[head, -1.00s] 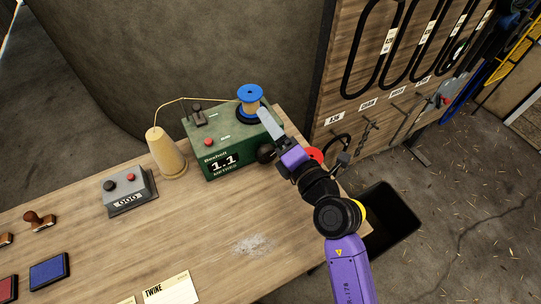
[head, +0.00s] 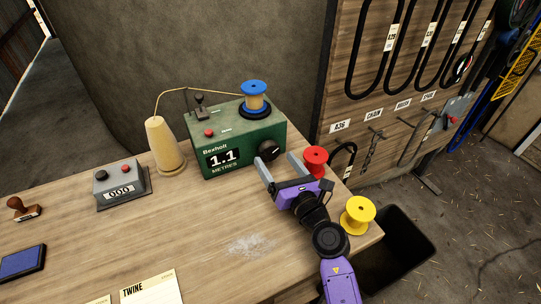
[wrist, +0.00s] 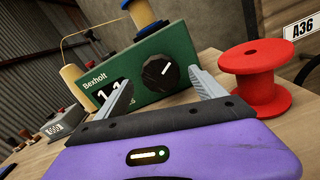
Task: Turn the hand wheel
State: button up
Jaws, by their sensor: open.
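The machine's display reads 1.1 metres. The knob also shows in the wrist view (wrist: 158,72), between my fingers and beyond them. My gripper (head: 278,168) is open and empty, with its fingertips close to the knob, one on either side of it in the picture. I cannot tell whether they touch it. A blue spool (head: 255,95) with twine sits on top of the machine.
A red spool (head: 315,160) stands close beside my right finger, and a yellow spool (head: 357,214) stands near the table's right edge. A twine cone (head: 163,145) and a grey counter box (head: 122,186) are left of the machine. The table front is mostly clear.

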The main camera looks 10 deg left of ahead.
aim_at(271, 153)
jog(key=shift+b+x, duration=0.35)
jog(key=shift+x, duration=1.9)
jog(key=c, duration=1.4)
